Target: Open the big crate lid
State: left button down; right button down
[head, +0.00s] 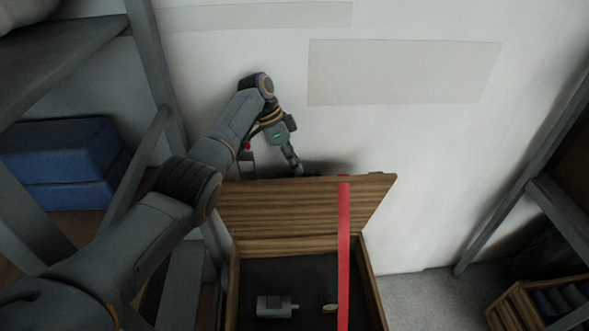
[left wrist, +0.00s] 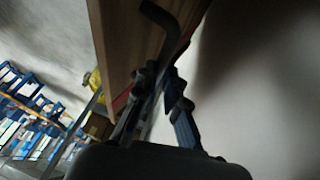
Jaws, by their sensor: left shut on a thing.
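The big crate (head: 372,290) is wooden and stands at the bottom centre of the head view. Its lid (head: 290,207) is raised, tilted up at the far side near the white wall. My left gripper (head: 297,168) is at the lid's top edge, reaching down behind it from the wall side. In the left wrist view, my left gripper (left wrist: 161,78) is shut on a dark bent handle (left wrist: 163,22) beside the wooden lid (left wrist: 120,40). The exact grip is hidden in the head view. My right gripper is not in view.
A red strap (head: 343,240) runs over the lid and across the crate's opening. Inside lie a grey bottle-like item (head: 275,306) and a small pale object (head: 329,308). Grey shelf frames stand left and right (head: 520,180). A smaller wooden crate (head: 518,308) stands at lower right.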

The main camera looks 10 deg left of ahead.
pick_arm(q)
jog(key=shift+s+a+f, duration=0.1)
jog(key=shift+s+f, duration=0.05)
jog(key=shift+f, duration=0.4)
jog(key=shift+s+a+f, duration=0.1)
jog(key=shift+s+f, duration=0.05)
jog(key=shift+f, duration=0.35)
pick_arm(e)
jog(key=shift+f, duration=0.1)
pick_arm(q)
jog(key=c, duration=1.8)
grip_release()
jog(key=o, duration=0.4)
jog(key=shift+w+d+f, duration=0.15)
jog(key=shift+w+f, duration=0.05)
jog(key=shift+w, duration=0.05)
jog(key=shift+o, duration=0.2)
jog(key=shift+w+f, duration=0.2)
jog(key=shift+w, duration=0.25)
jog(key=v, duration=0.7)
jog(key=shift+r, duration=0.35)
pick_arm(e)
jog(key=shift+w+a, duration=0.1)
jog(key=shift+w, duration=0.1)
pick_arm(q)
jog(key=shift+w, duration=0.1)
